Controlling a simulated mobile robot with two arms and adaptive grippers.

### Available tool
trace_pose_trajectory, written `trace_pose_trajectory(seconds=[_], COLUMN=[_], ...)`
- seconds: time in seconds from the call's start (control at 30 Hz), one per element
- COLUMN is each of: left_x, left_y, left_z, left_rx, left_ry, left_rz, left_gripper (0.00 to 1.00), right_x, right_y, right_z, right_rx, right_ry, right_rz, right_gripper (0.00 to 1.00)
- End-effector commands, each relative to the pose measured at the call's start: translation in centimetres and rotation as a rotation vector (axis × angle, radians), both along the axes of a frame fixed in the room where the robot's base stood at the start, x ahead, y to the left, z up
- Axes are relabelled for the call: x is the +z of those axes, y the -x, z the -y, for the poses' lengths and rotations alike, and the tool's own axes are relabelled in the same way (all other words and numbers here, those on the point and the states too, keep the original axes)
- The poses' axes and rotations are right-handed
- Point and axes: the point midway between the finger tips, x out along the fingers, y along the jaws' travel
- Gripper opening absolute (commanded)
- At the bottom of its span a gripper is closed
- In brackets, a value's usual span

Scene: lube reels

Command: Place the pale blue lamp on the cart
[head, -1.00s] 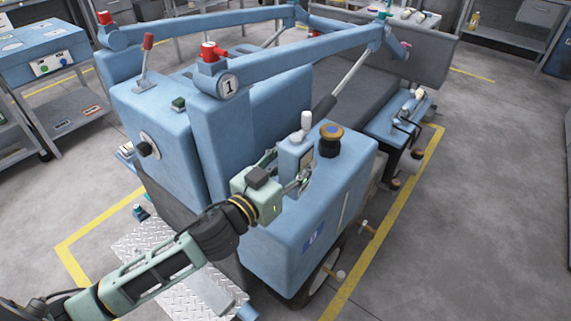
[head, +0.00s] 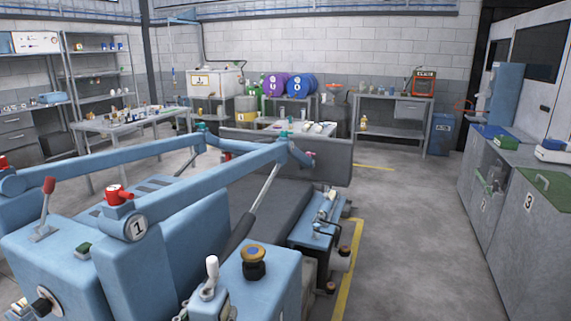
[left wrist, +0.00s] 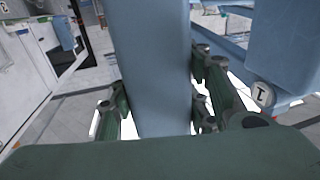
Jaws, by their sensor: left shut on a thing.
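My left gripper (left wrist: 160,95) is shut on a pale blue, smooth, block-like thing (left wrist: 155,45), which I take for the lamp. It fills the middle of the left wrist view, with dark green fingers on both sides. In the head view only a sliver of this gripper (head: 183,315) shows at the bottom edge. It is beside a pale blue block with a white knob (head: 211,268); I cannot tell whether this block belongs to the held thing. No thing in view is clearly the cart. My right gripper is not in view.
A large pale blue machine (head: 170,245) with long arms and a "1" disc fills the left foreground. A grey table (head: 135,120) with small items stands behind it. Grey cabinets (head: 525,215) stand at right. The floor (head: 410,220) between is clear.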

Motion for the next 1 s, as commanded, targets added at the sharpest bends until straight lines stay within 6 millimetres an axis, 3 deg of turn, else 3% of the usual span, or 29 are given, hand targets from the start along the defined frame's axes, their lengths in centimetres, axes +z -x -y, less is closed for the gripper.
trace_pose_trajectory(seconds=[0.1,0.3,0.67,0.83,1.0], left_x=[-1.3,-2.5,-2.6,-2.6,-2.1], left_y=[1.5,3.1,3.3,1.9,-1.9], left_z=[-2.4,-4.8,-5.2,-4.5,-1.6], left_rx=[0.071,0.138,0.149,0.170,0.206], left_ry=[0.004,0.001,0.001,0.011,0.029], left_rz=[-0.005,0.002,0.009,0.012,0.010], left_gripper=[0.00,0.00,0.00,0.00,0.00], right_x=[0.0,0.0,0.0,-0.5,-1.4], right_y=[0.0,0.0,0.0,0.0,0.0], right_z=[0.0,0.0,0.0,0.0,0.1], right_rx=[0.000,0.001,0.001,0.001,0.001], right_ry=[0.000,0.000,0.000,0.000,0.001], right_rz=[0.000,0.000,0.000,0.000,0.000], right_gripper=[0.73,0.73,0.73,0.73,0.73])
